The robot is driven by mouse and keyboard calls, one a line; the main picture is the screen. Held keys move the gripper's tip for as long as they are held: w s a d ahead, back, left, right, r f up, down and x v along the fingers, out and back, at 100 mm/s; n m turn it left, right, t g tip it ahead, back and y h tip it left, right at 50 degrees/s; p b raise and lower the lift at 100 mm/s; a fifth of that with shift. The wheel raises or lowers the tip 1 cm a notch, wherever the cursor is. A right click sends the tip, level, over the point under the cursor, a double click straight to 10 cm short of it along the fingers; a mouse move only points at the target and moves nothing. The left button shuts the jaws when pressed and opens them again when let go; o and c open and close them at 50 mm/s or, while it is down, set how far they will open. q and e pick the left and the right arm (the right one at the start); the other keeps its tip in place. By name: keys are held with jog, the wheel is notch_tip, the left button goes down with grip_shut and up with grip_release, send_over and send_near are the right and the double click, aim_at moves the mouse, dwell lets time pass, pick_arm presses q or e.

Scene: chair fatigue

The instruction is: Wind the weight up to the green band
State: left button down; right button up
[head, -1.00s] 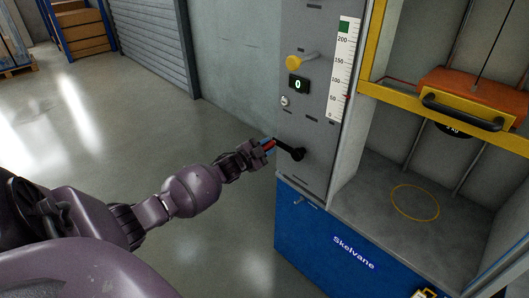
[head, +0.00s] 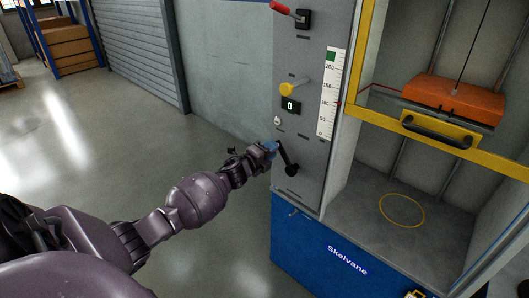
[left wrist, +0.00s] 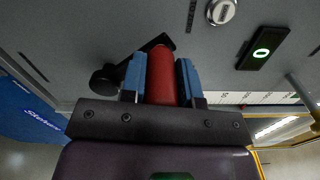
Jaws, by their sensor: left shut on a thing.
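The orange weight (head: 455,100) hangs on a cable inside the frame, its lower part partly hidden by the yellow crossbar. The white scale (head: 328,112) on the grey panel has the green band (head: 331,56) at its top. A small red pointer (head: 338,103) appears beside the scale near 100, well below the green band. The black crank (head: 287,160) points up and left from its hub. My left gripper (head: 272,149) is shut on the crank's red handle (left wrist: 162,77), which stands between the blue fingers in the left wrist view. My right gripper is out of view.
Above the crank are a small display (head: 290,105) reading 0, a yellow knob lever (head: 287,89) and a red-handled switch (head: 291,14). The yellow crossbar (head: 390,120) with a black handle closes the bay's front. A yellow ring (head: 402,210) marks the clear bay floor.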

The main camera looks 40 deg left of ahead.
pick_arm(q)
jog(key=s+d+f+m, duration=0.1)
jog(key=d+m, duration=1.3)
jog(key=m, duration=0.3)
notch_tip(320, 180, down, 11)
jog(key=d+m+b, duration=0.1)
jog(key=m, duration=1)
jog(key=shift+s+d+r+m, duration=0.15)
jog(key=shift+s+m, duration=0.1)
jog(key=shift+m, duration=0.15)
